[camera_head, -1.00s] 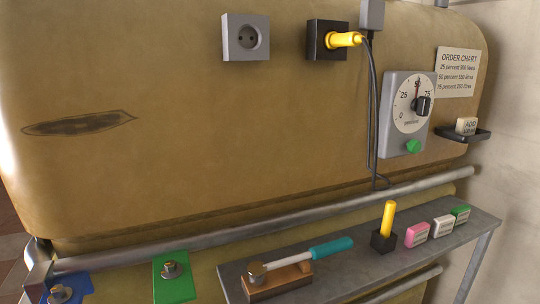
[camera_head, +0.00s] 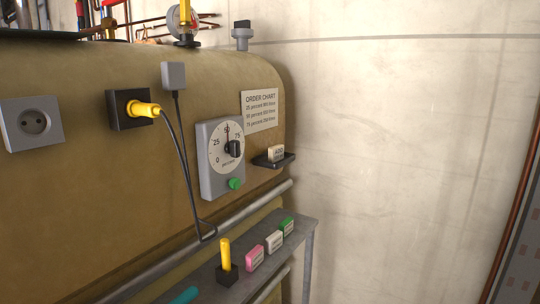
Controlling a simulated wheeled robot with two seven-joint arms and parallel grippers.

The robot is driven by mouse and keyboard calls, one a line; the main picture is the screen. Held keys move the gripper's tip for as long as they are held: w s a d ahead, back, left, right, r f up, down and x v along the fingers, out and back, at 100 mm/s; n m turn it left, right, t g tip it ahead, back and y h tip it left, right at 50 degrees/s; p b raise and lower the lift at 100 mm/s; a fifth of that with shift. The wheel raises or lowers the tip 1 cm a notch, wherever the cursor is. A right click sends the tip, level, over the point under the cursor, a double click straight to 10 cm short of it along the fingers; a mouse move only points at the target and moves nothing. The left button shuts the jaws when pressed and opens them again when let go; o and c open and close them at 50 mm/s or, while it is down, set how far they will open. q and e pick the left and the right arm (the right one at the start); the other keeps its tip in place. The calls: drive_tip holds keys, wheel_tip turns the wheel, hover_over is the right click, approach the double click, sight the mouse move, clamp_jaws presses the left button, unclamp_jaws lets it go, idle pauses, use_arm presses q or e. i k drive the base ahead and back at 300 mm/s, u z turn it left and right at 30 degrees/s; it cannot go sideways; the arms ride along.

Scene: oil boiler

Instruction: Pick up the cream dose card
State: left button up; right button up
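A small cream card (camera_head: 276,153) with dark print beginning "ADD" stands in a small black tray (camera_head: 270,162) on the right end of the tan tank. On the grey shelf (camera_head: 204,287) below, a pink card (camera_head: 255,257), a whitish card (camera_head: 274,241) and a green card (camera_head: 286,226) stand in a row. The print on these shelf cards is too small to read. Neither of my grippers is in view.
A grey dial gauge (camera_head: 222,158) with a green button hangs left of the cream card, below an order chart (camera_head: 259,111). A yellow plug (camera_head: 142,109) with a hanging dark cable sits further left. A yellow peg (camera_head: 225,254) stands in a black block on the shelf.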

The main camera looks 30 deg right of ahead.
sight(276, 153)
drive_tip(key=z, duration=1.95)
drive_tip(key=i, duration=1.6)
drive_tip(key=u, duration=1.15)
